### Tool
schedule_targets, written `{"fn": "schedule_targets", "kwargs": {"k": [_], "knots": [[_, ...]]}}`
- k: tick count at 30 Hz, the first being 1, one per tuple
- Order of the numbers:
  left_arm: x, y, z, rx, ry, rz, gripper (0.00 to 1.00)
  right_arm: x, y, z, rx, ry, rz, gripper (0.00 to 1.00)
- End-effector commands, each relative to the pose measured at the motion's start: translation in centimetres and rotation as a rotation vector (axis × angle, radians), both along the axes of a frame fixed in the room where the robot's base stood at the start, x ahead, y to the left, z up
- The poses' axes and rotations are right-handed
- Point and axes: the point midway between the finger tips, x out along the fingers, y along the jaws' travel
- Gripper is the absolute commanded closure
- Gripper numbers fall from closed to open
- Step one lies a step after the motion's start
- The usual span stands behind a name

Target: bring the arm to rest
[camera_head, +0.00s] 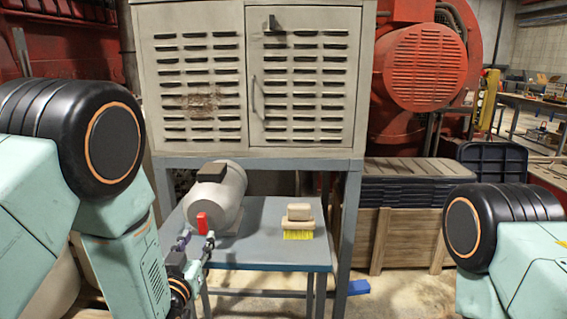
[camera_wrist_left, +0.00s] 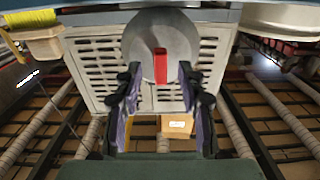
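My left arm comes in from the left, and its gripper (camera_head: 196,240) is in front of the grey motor (camera_head: 216,190) on the table. In the left wrist view the two fingers with purple pads (camera_wrist_left: 160,85) are spread apart. A red piece (camera_head: 202,222) shows at the motor's front; in the left wrist view the red piece (camera_wrist_left: 160,65) appears between the fingers, with a gap on each side. Nothing is visibly gripped. Part of my right arm shows at the lower right, but its gripper is out of view.
A brush with yellow bristles (camera_head: 299,226) sits on the grey table (camera_head: 265,255), right of the motor. A louvred metal cabinet (camera_head: 250,75) rises behind and above the table. A wooden crate (camera_head: 405,235) with black lids and a red machine (camera_head: 425,70) stand at the right.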

Motion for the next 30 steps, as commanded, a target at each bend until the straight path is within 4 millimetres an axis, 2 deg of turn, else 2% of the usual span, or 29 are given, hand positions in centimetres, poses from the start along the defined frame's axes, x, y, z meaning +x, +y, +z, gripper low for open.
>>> {"fn": "schedule_targets", "kwargs": {"k": [6, 15, 30], "knots": [[-3.5, 0.1, -0.1, 0.002, 0.003, 0.000, 0.60, 0.0, 0.0, 0.0, 0.000, 0.000, 0.000, 0.21], [-7.3, 0.2, 0.0, 0.002, 0.004, 0.000, 0.60, 0.0, 0.0, 0.0, 0.000, 0.000, 0.000, 0.21], [0.4, 0.0, 0.1, -0.001, -0.003, 0.001, 0.60, 0.0, 0.0, 0.0, 0.000, 0.000, 0.000, 0.21]]}}
